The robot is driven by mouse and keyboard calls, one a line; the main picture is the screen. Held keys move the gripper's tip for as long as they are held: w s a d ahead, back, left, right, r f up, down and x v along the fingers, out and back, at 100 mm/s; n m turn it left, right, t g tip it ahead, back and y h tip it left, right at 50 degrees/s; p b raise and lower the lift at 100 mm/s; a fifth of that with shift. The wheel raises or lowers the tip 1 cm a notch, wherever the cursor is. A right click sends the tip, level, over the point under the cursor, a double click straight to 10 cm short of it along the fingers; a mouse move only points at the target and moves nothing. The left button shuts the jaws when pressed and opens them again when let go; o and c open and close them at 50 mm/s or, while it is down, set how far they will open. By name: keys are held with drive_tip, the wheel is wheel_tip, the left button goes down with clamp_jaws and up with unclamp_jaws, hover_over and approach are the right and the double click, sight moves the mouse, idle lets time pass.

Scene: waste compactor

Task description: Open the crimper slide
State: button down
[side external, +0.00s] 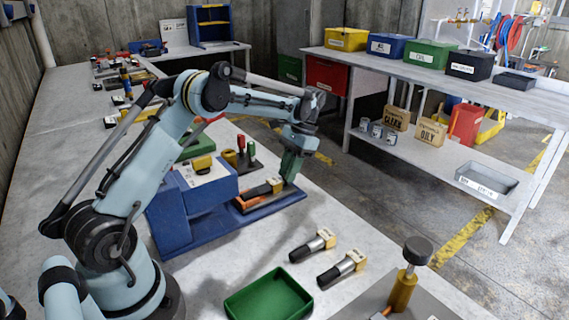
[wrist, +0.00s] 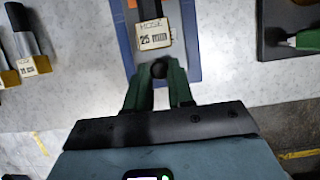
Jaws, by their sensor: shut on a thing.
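The blue crimper (side external: 195,190) stands on the bench in the side view, with a blue base plate reaching right. A hose piece with a tan block labelled "HOSE 25 mm" (wrist: 153,35) lies on the slide. My gripper (side external: 290,168) is at the slide's outer end, pointing down. In the wrist view its green fingers (wrist: 159,75) are shut on a round black knob (wrist: 159,69) just beyond the tan block. The fingers partly hide the knob.
Two more hose pieces (side external: 313,245) (side external: 342,270) and a green tray (side external: 268,296) lie on the bench in front. A brass post with a black knob (side external: 408,274) stands at front right.

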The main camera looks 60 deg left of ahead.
drive_tip(key=shift+w, duration=0.25)
drive_tip(key=c, duration=1)
unclamp_jaws()
drive_tip(key=shift+r, duration=0.1)
drive_tip(key=shift+v, duration=3.7)
